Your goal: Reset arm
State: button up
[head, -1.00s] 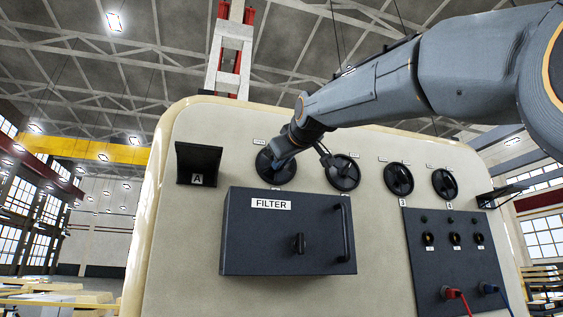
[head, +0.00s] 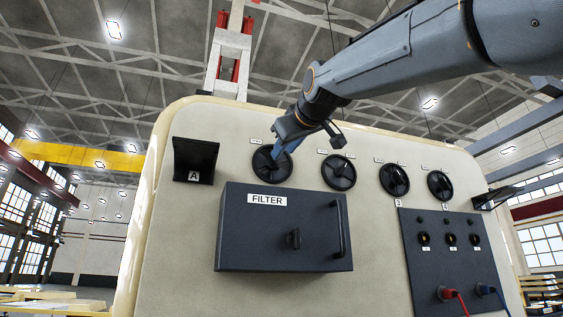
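My gripper (head: 283,151) hangs at the end of my grey arm in the upper middle of the head view. It overlaps the upper part of the leftmost black handwheel (head: 266,171) on the beige cabinet (head: 185,255). I cannot tell from this angle whether it touches the wheel. The fingers are small and seen from behind, so their opening is unclear. A second handwheel (head: 338,174), a third handwheel (head: 394,180) and a fourth handwheel (head: 440,186) sit in a row to the right.
A dark box labelled FILTER (head: 265,230) with a knob and handle juts out below the wheels. A dark bracket marked A (head: 195,160) is at the upper left. A socket panel (head: 450,260) with a red plug (head: 447,293) and a blue plug (head: 485,289) is at right.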

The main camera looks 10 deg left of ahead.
jog(key=shift+s+d, duration=0.25)
jog(key=shift+s, duration=0.2)
dwell(0.3)
